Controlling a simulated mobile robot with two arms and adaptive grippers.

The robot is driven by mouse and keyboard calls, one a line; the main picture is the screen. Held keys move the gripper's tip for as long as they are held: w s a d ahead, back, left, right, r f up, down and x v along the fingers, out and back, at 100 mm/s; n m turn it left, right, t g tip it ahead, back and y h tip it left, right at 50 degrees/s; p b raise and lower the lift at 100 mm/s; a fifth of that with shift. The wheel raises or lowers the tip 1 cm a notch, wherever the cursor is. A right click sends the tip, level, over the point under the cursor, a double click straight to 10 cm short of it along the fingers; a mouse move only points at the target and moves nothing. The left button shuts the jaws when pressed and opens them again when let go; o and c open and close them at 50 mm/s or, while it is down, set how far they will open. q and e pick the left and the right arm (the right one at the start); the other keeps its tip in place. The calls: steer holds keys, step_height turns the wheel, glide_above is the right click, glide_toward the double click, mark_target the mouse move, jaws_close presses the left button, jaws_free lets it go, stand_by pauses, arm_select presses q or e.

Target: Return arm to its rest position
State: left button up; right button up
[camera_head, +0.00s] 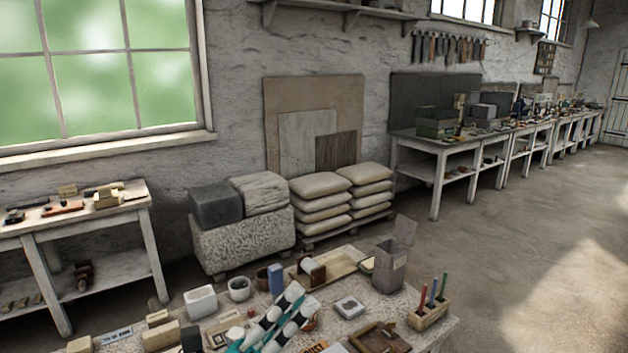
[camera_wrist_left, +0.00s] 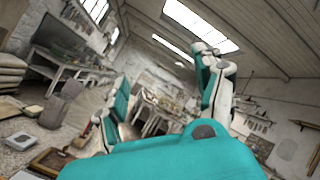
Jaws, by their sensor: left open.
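My left gripper (camera_head: 301,301) shows at the bottom middle of the head view, in white, black and teal, above the near worktable (camera_head: 375,315). Its two fingers stand apart, with nothing seen between them. In the left wrist view the open fingers (camera_wrist_left: 160,75) spread to either side above a large teal part of my gripper, and the camera looks out over the room and up to the roof. Much of my left arm lies outside the head view. My right gripper is not in view. I cannot make out a plaster sphere for certain.
Around my gripper stand a blue block (camera_head: 275,280), a white container (camera_head: 200,302), a wooden tray (camera_head: 335,265), a tall grey box (camera_head: 390,268) and a pen holder (camera_head: 429,315). Stacked sacks (camera_head: 320,203) and stone blocks (camera_head: 240,243) stand behind. Open floor lies at right.

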arm_select(q)
steer(key=w+a+f+n+t+y, duration=0.45)
steer(key=a+f+n+y, duration=0.35)
steer(key=n+y, duration=0.6)
steer(key=s+a+f+n+g+y, duration=0.2)
steer(key=s+a+f+n+g, duration=0.15)
steer(key=f+n, duration=0.35)
steer(key=s+a+f+n+g+y, duration=0.2)
steer(key=a+f+n+g, duration=0.1)
steer(key=a+f+n, duration=0.4)
steer(key=s+f+n+g, duration=0.6)
steer(key=s+f+g, duration=0.55)
steer(key=s, duration=0.75)
step_height(320, 180, down, 32)
steer(key=s+b, duration=0.1)
steer(key=b, duration=0.4)
steer(key=s+a+f+b, duration=0.1)
steer(key=s+f+b, duration=0.1)
steer(key=s+f, duration=0.6)
steer(key=s+a+f+g+b, duration=0.1)
steer(key=s+f+b, duration=0.2)
steer(key=s+f, duration=0.6)
step_height(320, 180, down, 5)
steer(key=shift+s+f+m, duration=0.15)
steer(key=shift+m, duration=0.25)
steer(key=shift+o, duration=0.3)
steer(key=shift+a, duration=0.1)
